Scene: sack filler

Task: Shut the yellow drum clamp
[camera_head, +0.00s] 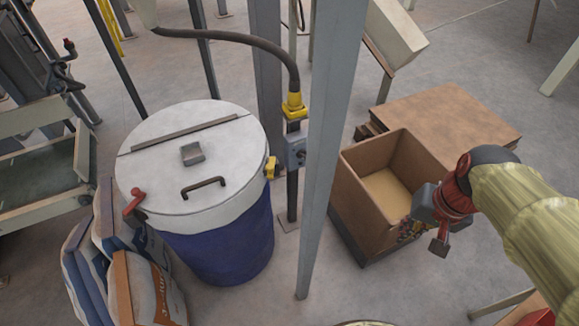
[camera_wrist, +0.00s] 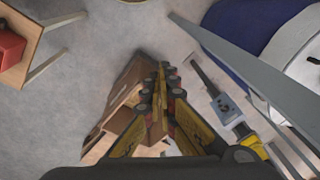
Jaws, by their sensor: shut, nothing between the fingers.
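The yellow drum clamp (camera_head: 270,167) sits on the right side of the rim of a blue drum (camera_head: 225,245) with a pale grey lid (camera_head: 222,150). It is small, and I cannot tell how far its lever stands open. A red clamp (camera_head: 135,203) is on the drum's left rim. My gripper (camera_head: 408,230) is over the front side of a cardboard box, well right of the drum, with a grey post between them. Its fingers are shut and empty, and they also show together in the wrist view (camera_wrist: 161,72). I cannot make out the yellow clamp in the wrist view.
The grey post (camera_head: 332,130) rises between the drum and the open cardboard box (camera_head: 345,200). A thinner post with a grey switch box (camera_head: 295,152) and yellow connector (camera_head: 294,105) stands right behind the drum. Filled sacks (camera_head: 140,290) lean at its left. Floor in front is clear.

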